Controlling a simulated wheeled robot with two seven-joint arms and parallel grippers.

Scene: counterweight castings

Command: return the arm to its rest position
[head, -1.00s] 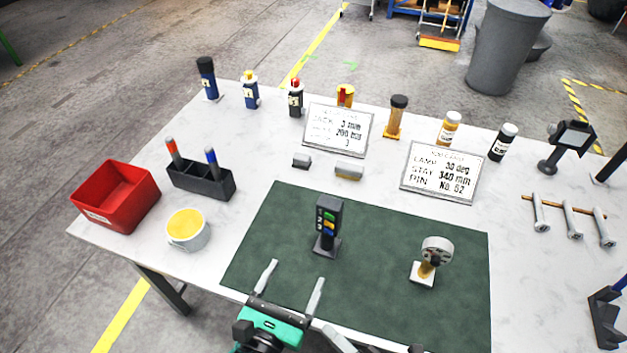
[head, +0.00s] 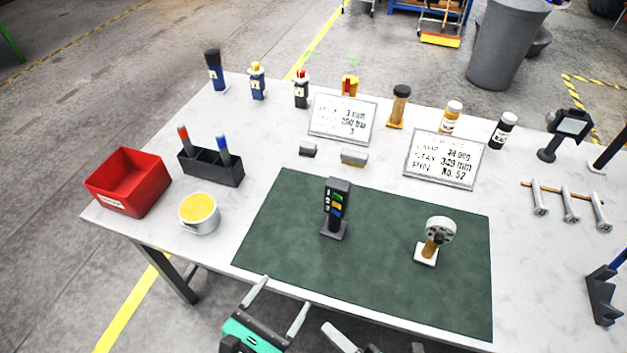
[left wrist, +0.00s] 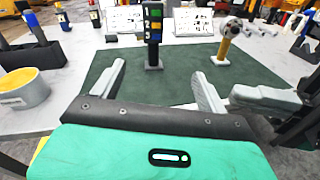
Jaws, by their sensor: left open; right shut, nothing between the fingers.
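My left gripper (head: 286,293) is open and empty, with its fingers apart at the table's front edge, just short of the green mat (head: 285,215). In the left wrist view its two fingers (left wrist: 160,85) point toward the mat with nothing between them. My right gripper (head: 338,334) is low at the bottom edge of the head view, partly cut off. It is shut and empty, and its grey fingers also show at the right of the left wrist view (left wrist: 268,99).
On the mat stand a dark post with coloured buttons (head: 335,208) and a round-headed gauge (head: 438,232). A red bin (head: 128,182), a yellow-filled cup (head: 199,214) and a pen holder (head: 211,166) are at the left. Bottles and two sign cards (head: 445,160) line the back.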

